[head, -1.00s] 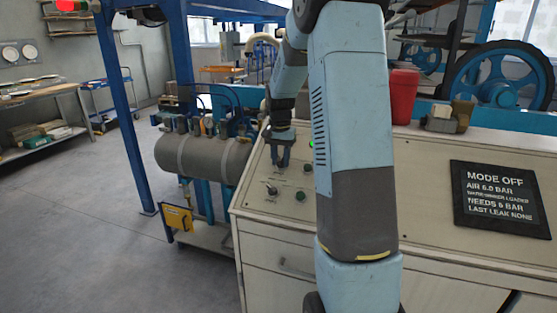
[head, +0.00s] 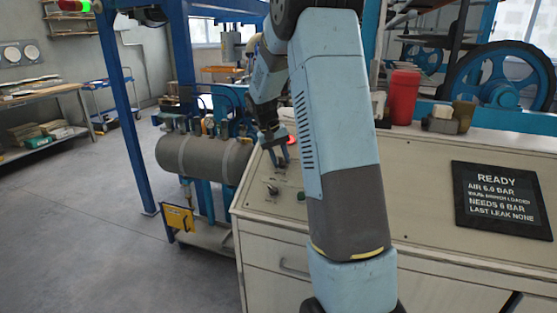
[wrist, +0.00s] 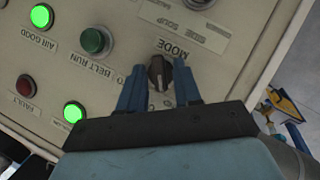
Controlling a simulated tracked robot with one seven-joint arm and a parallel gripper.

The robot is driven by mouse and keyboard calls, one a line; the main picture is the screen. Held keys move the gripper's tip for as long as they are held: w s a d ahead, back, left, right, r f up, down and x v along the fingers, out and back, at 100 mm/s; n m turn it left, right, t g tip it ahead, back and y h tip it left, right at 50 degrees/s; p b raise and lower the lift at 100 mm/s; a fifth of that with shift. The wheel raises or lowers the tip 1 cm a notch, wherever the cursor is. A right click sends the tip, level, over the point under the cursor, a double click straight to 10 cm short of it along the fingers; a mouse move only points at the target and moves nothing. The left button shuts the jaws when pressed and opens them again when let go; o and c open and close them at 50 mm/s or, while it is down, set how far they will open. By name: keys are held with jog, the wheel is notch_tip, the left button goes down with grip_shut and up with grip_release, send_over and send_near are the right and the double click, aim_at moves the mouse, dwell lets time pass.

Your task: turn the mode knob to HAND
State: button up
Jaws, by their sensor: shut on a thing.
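The mode knob (wrist: 157,72) is a dark knob under the MODE label on the pale control panel (wrist: 228,75). In the wrist view my gripper (wrist: 159,68) has its two blue fingers on either side of the knob and is shut on it. The fingers cover most of the position letters, so the knob's mark cannot be read surely. In the head view my gripper (head: 281,163) is down at the panel's left part and the knob is hidden. The display sign (head: 500,200) reads READY and AIR 6.0 BAR.
A green BELT RUN button (wrist: 95,41), a lit green AIR GOOD lamp (wrist: 42,16) and a dark red FAULT lamp (wrist: 26,86) sit near the knob. A grey tank (head: 204,157) stands left of the cabinet. A red container (head: 404,97) stands behind the panel.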

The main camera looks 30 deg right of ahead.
jog(key=shift+a+n+h, duration=0.15)
jog(key=shift+n+h, duration=0.35)
jog(key=shift+n, duration=0.4)
jog(key=shift+f, duration=0.1)
jog(key=o, duration=0.7)
jog(key=v, duration=1.3)
jog(key=shift+w+a+r, duration=0.2)
jog(key=shift+w+r, duration=0.1)
